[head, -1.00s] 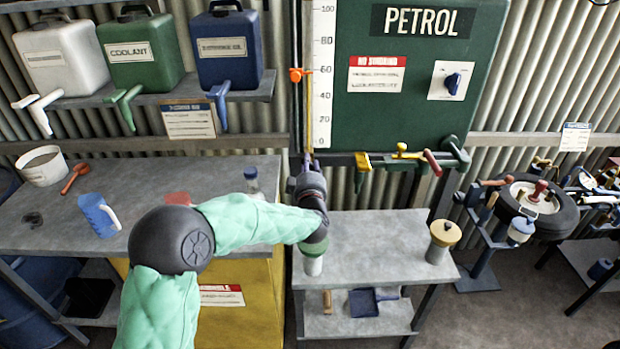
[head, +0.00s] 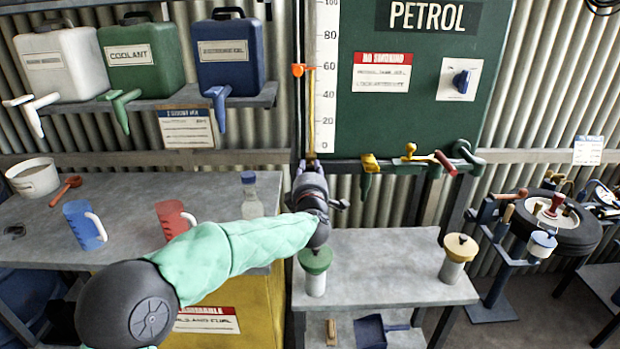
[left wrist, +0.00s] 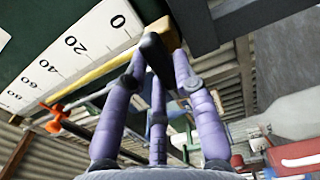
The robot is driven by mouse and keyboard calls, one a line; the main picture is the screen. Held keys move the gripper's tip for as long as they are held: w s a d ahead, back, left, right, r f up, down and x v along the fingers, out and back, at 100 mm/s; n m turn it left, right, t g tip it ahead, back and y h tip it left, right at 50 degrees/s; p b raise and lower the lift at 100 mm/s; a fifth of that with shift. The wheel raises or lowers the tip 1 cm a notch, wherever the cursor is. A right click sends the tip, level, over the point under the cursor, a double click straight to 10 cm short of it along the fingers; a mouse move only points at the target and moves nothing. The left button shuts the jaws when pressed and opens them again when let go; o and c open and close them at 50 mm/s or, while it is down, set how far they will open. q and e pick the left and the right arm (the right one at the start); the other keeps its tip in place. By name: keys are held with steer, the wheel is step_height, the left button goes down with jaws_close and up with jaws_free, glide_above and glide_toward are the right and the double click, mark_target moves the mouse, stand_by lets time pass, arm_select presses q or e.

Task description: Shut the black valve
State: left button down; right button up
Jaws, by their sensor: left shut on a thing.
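My left gripper (head: 308,172) is at the foot of the level gauge (head: 323,80), by the lower left corner of the green petrol tank (head: 410,80). In the left wrist view its purple fingers (left wrist: 158,60) are shut on a black handle (left wrist: 154,46), which I take to be the black valve. The handle sits close to the gauge's zero end and the yellow tube (left wrist: 97,72). In the head view the valve is hidden behind my gripper. My right gripper is not in view.
Yellow (head: 370,163), brass (head: 409,151), red (head: 445,162) and green (head: 466,151) fittings stick out under the tank to the right. A bench (head: 390,265) below holds a green-topped jar (head: 315,270) and a yellow-topped jar (head: 458,258). A clear bottle (head: 251,197) stands left of my gripper.

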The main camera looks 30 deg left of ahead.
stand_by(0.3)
arm_select(q)
steer(key=c, duration=1)
jaws_free()
steer(key=v, duration=1.2)
steer(key=shift+a, duration=0.1)
